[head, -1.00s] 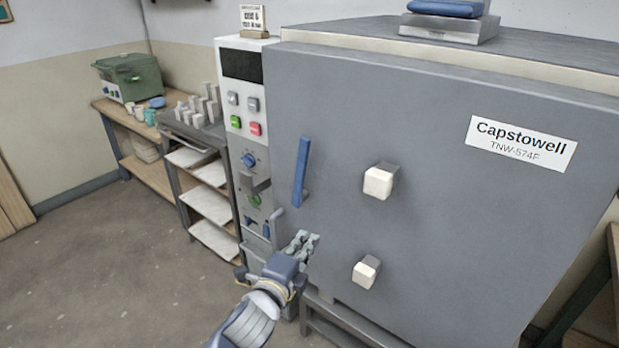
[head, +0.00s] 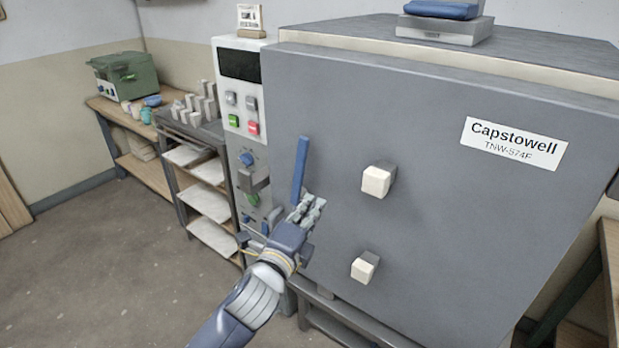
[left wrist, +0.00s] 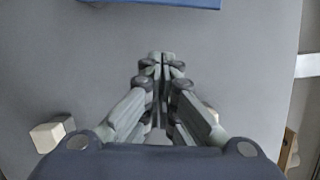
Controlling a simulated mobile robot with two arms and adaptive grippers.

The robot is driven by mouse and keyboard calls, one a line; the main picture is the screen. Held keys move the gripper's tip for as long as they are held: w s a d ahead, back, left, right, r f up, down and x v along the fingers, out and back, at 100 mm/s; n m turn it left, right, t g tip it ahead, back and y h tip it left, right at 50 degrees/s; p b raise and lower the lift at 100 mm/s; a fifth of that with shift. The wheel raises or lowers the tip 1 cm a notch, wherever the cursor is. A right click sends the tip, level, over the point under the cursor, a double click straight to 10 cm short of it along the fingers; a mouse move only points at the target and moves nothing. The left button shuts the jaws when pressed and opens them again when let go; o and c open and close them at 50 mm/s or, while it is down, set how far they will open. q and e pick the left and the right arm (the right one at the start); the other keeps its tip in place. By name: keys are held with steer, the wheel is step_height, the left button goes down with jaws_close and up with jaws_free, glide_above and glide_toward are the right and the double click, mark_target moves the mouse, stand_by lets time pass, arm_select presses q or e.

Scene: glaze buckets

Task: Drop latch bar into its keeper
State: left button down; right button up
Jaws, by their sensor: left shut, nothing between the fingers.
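A blue upright bar (head: 299,170) is on the left side of the grey kiln door (head: 430,240); I cannot tell whether it is the latch bar. A blue edge (left wrist: 165,2) also shows at the top of the left wrist view. My left gripper (head: 308,206) is just below the blue bar's lower end, in front of the door. In the left wrist view its fingers (left wrist: 162,62) are together and empty, over the grey door face. The keeper cannot be made out; my gripper covers part of the door's left edge. My right gripper is not in view.
Two pale square plugs (head: 376,181) (head: 364,267) stick out from the door, right of my gripper. The control panel (head: 240,120) stands left of the door. A rack with white shelves (head: 208,203) and a bench (head: 150,172) stand farther left. The floor there is clear.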

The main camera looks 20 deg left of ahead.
mark_target(299, 174)
arm_select(q)
steer(key=w+p, duration=0.1)
steer(key=w, duration=0.1)
steer(key=w+a+p, duration=0.1)
steer(key=w, duration=0.2)
steer(key=w+a+r+p, duration=0.1)
steer(key=w, duration=0.2)
steer(key=shift+w, duration=0.15)
steer(key=shift+w+a, duration=0.1)
steer(key=shift+a, duration=0.4)
